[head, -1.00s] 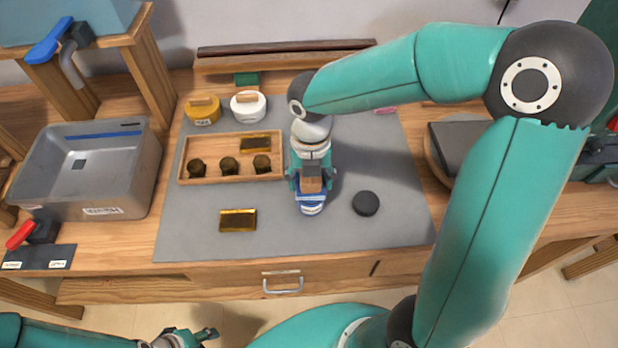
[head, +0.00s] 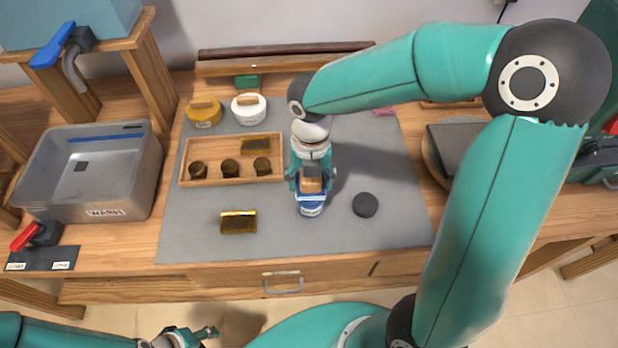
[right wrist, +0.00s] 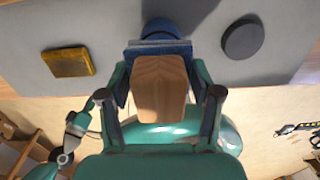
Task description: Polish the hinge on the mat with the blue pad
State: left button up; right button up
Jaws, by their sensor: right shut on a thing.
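The hinge is a flat brass piece (head: 238,222) lying on the grey mat (head: 275,235), left of my right gripper. It also shows in the right wrist view (right wrist: 68,62). My right gripper (head: 311,182) is shut on the wooden handle (right wrist: 160,85) of the blue pad (right wrist: 158,46). The pad is over or against a round blue tin with a pale label (head: 311,211). I cannot tell whether they touch, since the pad and gripper hide part of the tin. My left gripper (head: 190,337) is at the bottom edge, away from the mat; its jaws are unclear.
A wooden tray (head: 232,182) with brass knobs and another brass piece lies behind the hinge. A black disc (head: 365,204) lies right of the tin. A grey wash basin (head: 85,170) stands left. The front mat is clear.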

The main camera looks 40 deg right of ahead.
jog(key=shift+r+p, duration=2.45)
jog(key=shift+r, duration=0.55)
jog(key=shift+f, duration=0.1)
